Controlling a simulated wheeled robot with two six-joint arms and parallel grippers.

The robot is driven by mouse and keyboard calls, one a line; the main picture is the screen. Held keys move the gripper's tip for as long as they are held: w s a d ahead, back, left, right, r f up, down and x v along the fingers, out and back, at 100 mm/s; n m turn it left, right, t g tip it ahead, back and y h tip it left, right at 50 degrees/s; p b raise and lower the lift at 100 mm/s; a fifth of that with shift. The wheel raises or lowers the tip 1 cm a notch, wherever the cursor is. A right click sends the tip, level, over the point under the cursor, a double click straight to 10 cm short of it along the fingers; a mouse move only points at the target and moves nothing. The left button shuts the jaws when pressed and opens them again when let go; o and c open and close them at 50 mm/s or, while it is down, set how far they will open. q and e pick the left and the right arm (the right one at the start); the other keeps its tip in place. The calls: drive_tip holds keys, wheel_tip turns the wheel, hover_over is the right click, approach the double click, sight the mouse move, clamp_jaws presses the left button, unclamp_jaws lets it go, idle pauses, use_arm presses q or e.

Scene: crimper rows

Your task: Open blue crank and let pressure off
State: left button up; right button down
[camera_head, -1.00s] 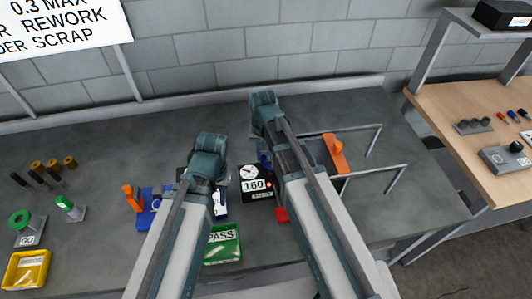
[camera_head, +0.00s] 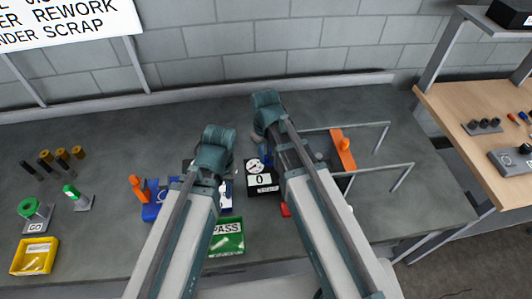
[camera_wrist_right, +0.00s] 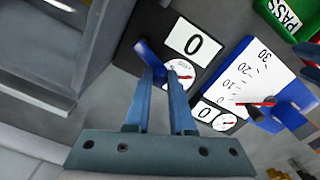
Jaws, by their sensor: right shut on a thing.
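The black gauge unit (camera_head: 262,180) stands on the bench between my arms in the head view. Its readout shows 0, and a round white dial (camera_head: 255,166) sits above it. In the right wrist view the same readout (camera_wrist_right: 195,42) shows 0, beside the dial (camera_wrist_right: 180,76). The blue crank (camera_wrist_right: 148,54) is at the fingertips of my right gripper (camera_wrist_right: 160,76), which is shut on it. The crank also shows as a small blue piece in the head view (camera_head: 266,158). My left arm is over the blue unit left of the gauge; its fingertips are hidden.
A blue fixture with an orange handle (camera_head: 137,188) stands left of my left arm. A green PASS bin (camera_head: 227,238) is in front. A yellow bin (camera_head: 35,256) and several pins are at far left. Metal rails and an orange piece (camera_head: 343,150) lie right of my right arm.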

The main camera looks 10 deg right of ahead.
drive_tip(key=shift+s, duration=0.1)
idle(0.5)
drive_tip(key=c, duration=1)
unclamp_jaws()
drive_tip(key=shift+c, duration=0.2)
drive_tip(key=shift+r, duration=0.2)
wheel_tip(320, 180, up, 14)
drive_tip(key=p, duration=1.4)
drive_tip(key=shift+f, duration=0.25)
drive_tip(key=shift+f, duration=0.15)
